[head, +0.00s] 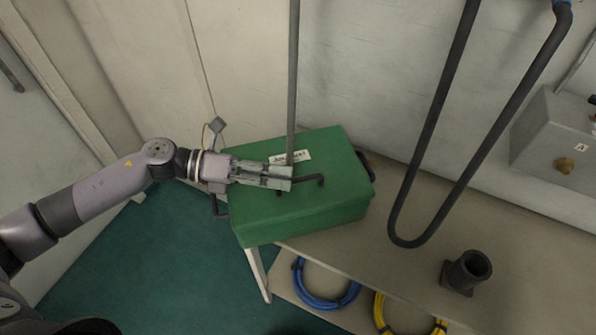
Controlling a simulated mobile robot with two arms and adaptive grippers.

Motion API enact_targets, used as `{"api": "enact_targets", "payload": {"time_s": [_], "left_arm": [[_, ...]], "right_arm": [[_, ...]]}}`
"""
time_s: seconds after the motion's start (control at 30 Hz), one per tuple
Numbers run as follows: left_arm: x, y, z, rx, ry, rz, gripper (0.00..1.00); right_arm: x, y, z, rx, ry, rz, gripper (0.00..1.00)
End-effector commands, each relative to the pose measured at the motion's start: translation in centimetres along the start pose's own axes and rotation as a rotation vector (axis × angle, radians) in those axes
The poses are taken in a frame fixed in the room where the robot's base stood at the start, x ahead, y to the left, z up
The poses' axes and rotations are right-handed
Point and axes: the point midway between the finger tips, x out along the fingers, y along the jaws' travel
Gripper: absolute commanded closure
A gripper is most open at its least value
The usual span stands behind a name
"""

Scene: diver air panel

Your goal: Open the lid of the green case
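The green case (305,217) sits on the left end of the beige bench top. My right gripper is out of view.
A black fitting (467,271) is on the bench (400,265). Blue (322,303) and yellow (380,315) coils lie below. A grey box (550,145) is at right.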

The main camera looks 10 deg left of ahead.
Motion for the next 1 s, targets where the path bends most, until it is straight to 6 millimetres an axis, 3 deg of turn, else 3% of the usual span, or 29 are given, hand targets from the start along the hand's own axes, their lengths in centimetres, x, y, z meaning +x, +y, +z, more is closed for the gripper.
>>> {"api": "enact_targets", "payload": {"time_s": [0.1, 0.33, 0.63, 0.9, 1.0], "left_arm": [[2.1, -0.4, 0.2, 0.000, 0.000, -0.004, 0.81], [4.1, -0.1, 0.1, -0.001, 0.000, -0.001, 0.81], [4.4, 0.0, 0.0, -0.001, 0.000, 0.001, 0.81], [4.3, 0.0, 0.0, -0.001, 0.000, 0.000, 0.98], [4.3, 0.0, 0.0, -0.001, 0.000, 0.000, 1.00]], "right_arm": [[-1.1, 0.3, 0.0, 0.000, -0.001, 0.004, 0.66], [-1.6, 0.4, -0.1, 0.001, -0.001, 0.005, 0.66], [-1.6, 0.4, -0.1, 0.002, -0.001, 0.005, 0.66], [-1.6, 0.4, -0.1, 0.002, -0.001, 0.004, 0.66], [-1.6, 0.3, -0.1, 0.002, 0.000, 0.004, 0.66]]}}
